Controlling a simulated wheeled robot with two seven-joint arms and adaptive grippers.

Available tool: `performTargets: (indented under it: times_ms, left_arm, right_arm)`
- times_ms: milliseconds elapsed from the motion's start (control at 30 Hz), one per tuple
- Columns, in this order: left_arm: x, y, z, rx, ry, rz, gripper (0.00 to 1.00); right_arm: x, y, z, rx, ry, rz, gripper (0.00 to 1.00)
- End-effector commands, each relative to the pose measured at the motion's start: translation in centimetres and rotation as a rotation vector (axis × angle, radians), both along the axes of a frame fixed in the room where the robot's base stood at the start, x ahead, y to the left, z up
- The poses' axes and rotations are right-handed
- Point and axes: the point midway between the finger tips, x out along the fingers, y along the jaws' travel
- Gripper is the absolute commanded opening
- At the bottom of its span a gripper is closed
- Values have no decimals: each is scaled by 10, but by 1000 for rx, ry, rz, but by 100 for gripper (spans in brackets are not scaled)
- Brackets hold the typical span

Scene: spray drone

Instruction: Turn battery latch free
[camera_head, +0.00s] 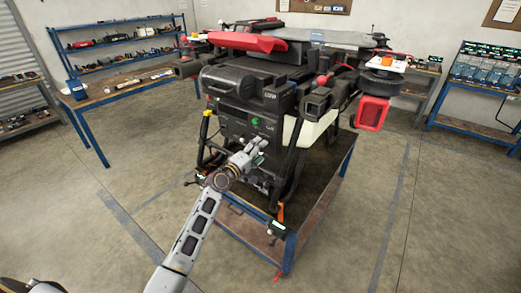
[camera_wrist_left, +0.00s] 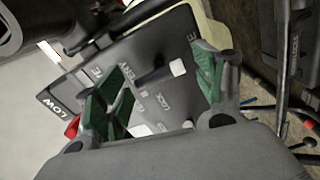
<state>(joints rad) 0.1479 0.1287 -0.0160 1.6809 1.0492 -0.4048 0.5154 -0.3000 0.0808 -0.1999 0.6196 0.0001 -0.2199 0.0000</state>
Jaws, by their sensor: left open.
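The spray drone (camera_head: 262,85) stands on a blue-framed cart, its dark front panel facing me. In the left wrist view a dark battery panel (camera_wrist_left: 150,45) bears white lettering, with "LOCK" and "LOW" readable. A dark latch (camera_wrist_left: 155,75) with a white end sticks out of this panel near the word "LOCK". My left gripper (camera_wrist_left: 160,85) is open, its green-padded fingers on either side of the latch; I see no clear contact. In the head view my left gripper (camera_head: 255,152) is at the drone's lower front, where it hides the latch. My right gripper is not in view.
The cart (camera_head: 330,185) has blue rails and small devices at its front corner. Drone arms and a red lamp-like part (camera_head: 371,113) jut out at the right. A workbench (camera_head: 120,92) stands at the left and a charger rack (camera_head: 482,75) at the right. The floor between is clear.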

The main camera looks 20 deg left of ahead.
Motion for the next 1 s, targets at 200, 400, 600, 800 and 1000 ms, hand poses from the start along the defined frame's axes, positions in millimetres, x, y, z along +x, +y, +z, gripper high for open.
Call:
performTargets:
  times_ms: [200, 400, 600, 800, 1000]
  left_arm:
    - [-19, 7, -1, 0, 1, 1, 70]
    - [-36, 14, -1, 1, 2, 1, 70]
    - [-53, 20, -1, 1, 2, 1, 70]
    - [-70, 26, -1, 1, 2, 1, 70]
    - [-83, 31, -1, 1, 1, 2, 70]
  right_arm:
    - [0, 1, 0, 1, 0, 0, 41]
    - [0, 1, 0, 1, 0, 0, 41]
    - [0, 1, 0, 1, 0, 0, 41]
    - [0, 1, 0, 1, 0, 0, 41]
    - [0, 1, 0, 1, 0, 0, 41]
